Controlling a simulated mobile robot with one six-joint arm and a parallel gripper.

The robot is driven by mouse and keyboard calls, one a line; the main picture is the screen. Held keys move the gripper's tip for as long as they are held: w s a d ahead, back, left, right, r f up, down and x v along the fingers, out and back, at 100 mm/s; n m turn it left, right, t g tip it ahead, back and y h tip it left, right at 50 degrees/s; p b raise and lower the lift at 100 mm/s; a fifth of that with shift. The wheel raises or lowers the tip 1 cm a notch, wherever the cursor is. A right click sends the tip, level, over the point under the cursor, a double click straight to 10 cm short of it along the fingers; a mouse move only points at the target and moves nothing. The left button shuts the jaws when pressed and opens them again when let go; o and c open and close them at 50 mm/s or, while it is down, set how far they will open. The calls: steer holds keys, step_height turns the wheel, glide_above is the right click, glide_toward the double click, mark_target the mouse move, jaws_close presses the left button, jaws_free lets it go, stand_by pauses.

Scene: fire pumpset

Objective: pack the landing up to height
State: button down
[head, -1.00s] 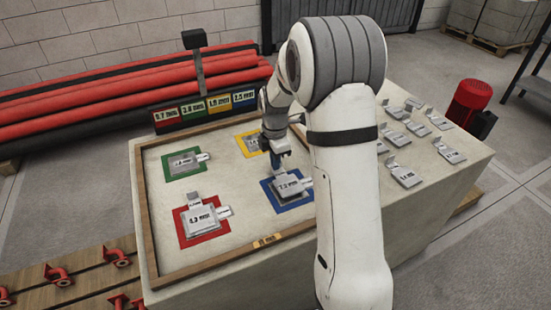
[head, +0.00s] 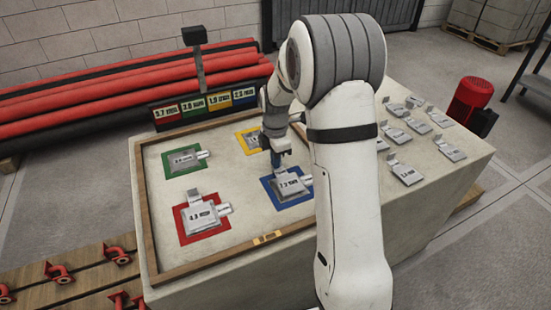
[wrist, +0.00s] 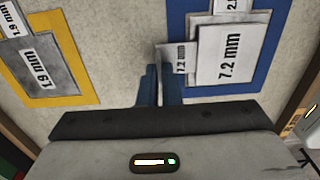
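A tray (head: 148,228) holds red (head: 184,232), green (head: 174,172), yellow (head: 243,148) and blue (head: 306,203) squares with grey plates on them. The red square's plate (head: 202,216) has tabs to the back and right. The blue square's top plate (wrist: 219,55) reads 7.2 mm and lies flat. My gripper (wrist: 160,68) is at that plate's left tab (wrist: 178,57) in the wrist view. Its blue fingers are nearly together, with a narrow gap, and appear closed on the tab's end. The yellow square's plate (wrist: 42,65) reads 1.9 mm.
Several loose plates (head: 406,174) lie on the bench right of my arm. A dark post (head: 199,68) rises behind the board. Red pipes lie behind.

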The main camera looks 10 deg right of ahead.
steer(key=shift+f, duration=0.3)
steer(key=c, duration=1.6)
jaws_free()
steer(key=shift+o, duration=0.2)
steer(key=shift+r+p, duration=0.45)
steer(key=shift+r, duration=3.5)
steer(key=shift+a+r, duration=0.1)
steer(key=s+r+m+t+p, duration=0.1)
steer(key=s+r+m+p, duration=0.4)
steer(key=s+r+m, duration=0.4)
steer(key=s+r+m+t+p, duration=0.1)
steer(key=s+r+m+p, duration=0.5)
steer(key=s, duration=1.1)
step_height(320, 180, up, 3)
steer(key=m, duration=0.5)
steer(key=shift+s+a+r+t, duration=0.2)
steer(key=shift+s+a+t, duration=0.1)
steer(key=shift+s+a, duration=0.1)
